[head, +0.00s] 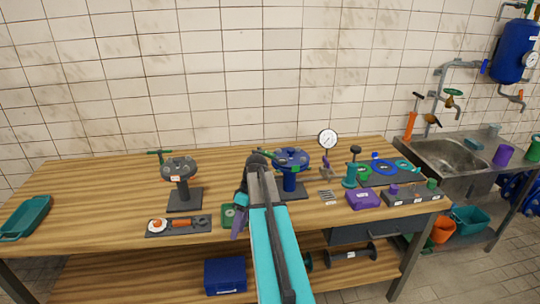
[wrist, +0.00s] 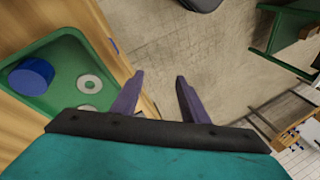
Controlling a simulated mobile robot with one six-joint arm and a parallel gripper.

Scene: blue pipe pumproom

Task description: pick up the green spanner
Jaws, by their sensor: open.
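I cannot clearly make out a green spanner in either view. My gripper (wrist: 158,95) has two purple fingers, spread apart with nothing between them in the wrist view. In the head view my gripper (head: 240,216) hangs over the front of the wooden workbench (head: 100,190), between the two valve stands. It partly covers a small green tray (head: 228,222) there. In the wrist view a green tray (wrist: 75,50) lies left of the fingers, holding a blue cylinder (wrist: 31,75) and two pale rings.
A grey valve stand (head: 185,198) is left of my gripper and a blue valve stand (head: 290,184) is right. A dark tray (head: 196,219) with an orange-handled tool lies at the front. A purple box (head: 363,199) and gauge (head: 327,139) stand right. The bench's left part is mostly clear.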

